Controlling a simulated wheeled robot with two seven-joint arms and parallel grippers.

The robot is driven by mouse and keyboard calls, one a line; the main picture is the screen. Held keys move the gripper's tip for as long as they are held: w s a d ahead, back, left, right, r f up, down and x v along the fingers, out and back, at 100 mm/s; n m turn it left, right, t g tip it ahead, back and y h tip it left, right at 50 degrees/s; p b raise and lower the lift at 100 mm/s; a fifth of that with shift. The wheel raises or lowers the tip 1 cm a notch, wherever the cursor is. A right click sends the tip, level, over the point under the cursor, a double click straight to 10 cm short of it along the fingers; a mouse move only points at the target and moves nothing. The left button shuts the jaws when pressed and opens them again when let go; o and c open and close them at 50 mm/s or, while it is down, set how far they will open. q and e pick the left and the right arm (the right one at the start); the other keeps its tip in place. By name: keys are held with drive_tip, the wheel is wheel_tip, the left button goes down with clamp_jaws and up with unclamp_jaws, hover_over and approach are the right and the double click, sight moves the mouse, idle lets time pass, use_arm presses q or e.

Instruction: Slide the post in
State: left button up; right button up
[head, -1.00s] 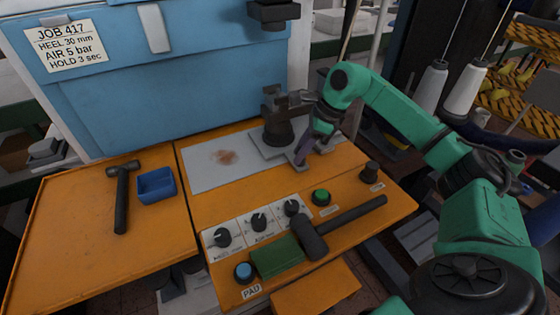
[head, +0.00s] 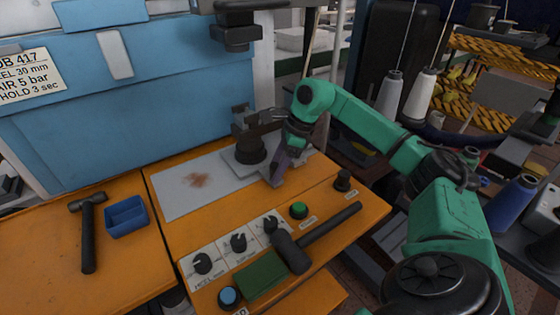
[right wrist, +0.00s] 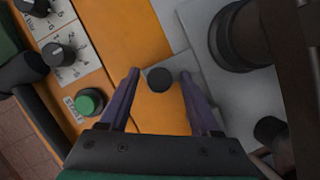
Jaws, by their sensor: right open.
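The dark post (head: 249,150) stands upright on a grey base plate (head: 232,164) at the back right of the orange bench. The post also shows at the top right of the right wrist view (right wrist: 240,40). My right gripper (head: 279,168) is at the front right of the post, pointing down, with its purple fingers apart. In the right wrist view the open fingers (right wrist: 159,82) are either side of a small dark round knob (right wrist: 158,79); I cannot tell whether they touch it. My left gripper is not in view.
A blue press (head: 140,105) stands behind, its dark head (head: 236,32) above the post. A blue tray (head: 126,216) and another hammer (head: 88,235) lie left.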

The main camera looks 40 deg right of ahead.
drive_tip(key=p+v, duration=0.1)
drive_tip(key=v, duration=1.3)
drive_tip(key=shift+d, duration=0.3)
